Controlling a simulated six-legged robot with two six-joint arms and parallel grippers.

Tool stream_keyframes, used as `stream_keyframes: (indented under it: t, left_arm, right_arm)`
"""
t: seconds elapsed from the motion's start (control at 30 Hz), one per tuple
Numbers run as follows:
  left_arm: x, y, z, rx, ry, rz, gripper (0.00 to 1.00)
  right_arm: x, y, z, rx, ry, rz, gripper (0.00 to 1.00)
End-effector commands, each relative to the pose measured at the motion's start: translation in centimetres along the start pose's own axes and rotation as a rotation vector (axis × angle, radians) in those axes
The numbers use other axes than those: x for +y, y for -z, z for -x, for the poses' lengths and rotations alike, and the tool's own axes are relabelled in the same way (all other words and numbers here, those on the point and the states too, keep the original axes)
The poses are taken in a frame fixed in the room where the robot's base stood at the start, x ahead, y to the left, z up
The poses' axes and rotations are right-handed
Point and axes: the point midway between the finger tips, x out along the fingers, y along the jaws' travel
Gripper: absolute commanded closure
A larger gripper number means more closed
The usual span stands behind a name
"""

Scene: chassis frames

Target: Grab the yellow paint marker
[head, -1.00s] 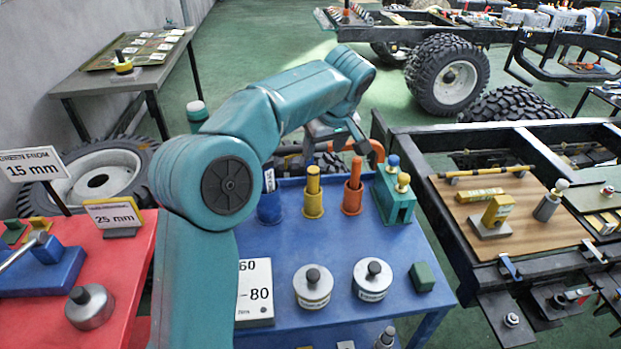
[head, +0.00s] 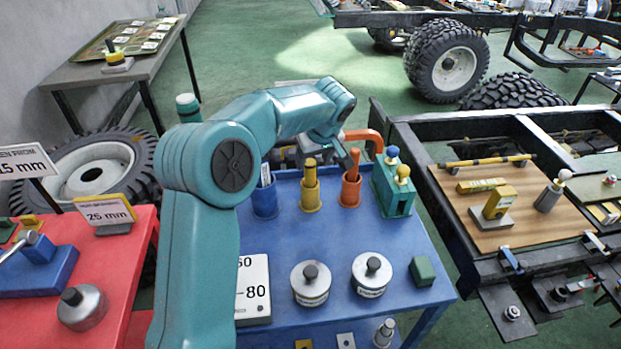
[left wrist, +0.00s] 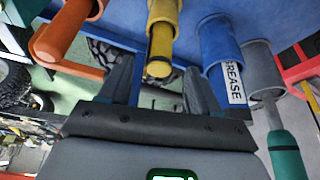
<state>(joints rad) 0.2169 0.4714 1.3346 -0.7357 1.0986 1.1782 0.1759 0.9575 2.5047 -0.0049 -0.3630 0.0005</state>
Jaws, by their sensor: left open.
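The yellow paint marker (head: 310,173) stands upright in a yellow cup (head: 311,201) at the back of the blue table. In the left wrist view the marker (left wrist: 161,46) shows a dark stripe, and its end lies between my finger tips in the picture. My left gripper (head: 322,158) is open and empty, at the height of the marker's top, just behind it. In the left wrist view its two dark fingers (left wrist: 162,78) are spread to either side of the marker, and I see no contact. My right gripper is not in view.
An orange cup with an orange marker (head: 351,187) stands close on the right. A blue cup (head: 265,200) with a grease-labelled item stands close on the left. A green block with knobs (head: 393,190) is further right. The table's middle front holds two round weights (head: 311,286).

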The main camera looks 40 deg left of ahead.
Motion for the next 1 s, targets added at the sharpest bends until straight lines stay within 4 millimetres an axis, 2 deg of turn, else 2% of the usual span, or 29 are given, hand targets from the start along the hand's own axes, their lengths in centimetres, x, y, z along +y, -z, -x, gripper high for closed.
stream_keyframes:
  t: [0.17, 0.43, 0.73, 0.77, 0.9, 0.93, 1.0]
  left_arm:
    - [0.0, 0.2, -1.4, 0.000, 0.002, 0.001, 0.37]
    - [0.2, 0.2, -5.5, -0.001, 0.003, 0.001, 0.37]
    - [0.2, 0.2, -6.2, 0.001, 0.000, 0.001, 0.37]
    - [0.2, 0.2, -6.2, 0.001, 0.000, 0.001, 0.44]
    - [0.2, 0.2, -6.2, 0.001, 0.000, 0.001, 0.89]
    - [0.2, 0.2, -6.2, 0.001, 0.000, 0.001, 0.94]
    - [0.2, 0.2, -6.1, 0.001, 0.000, 0.001, 0.94]
  right_arm:
    - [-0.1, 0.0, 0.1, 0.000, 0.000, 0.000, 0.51]
    - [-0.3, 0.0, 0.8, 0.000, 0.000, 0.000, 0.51]
    - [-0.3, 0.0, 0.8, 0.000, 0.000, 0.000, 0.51]
    - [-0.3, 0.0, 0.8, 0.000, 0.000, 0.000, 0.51]
    - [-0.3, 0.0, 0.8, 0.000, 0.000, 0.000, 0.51]
    - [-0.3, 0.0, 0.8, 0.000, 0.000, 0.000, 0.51]
    - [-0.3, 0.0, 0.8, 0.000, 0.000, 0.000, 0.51]
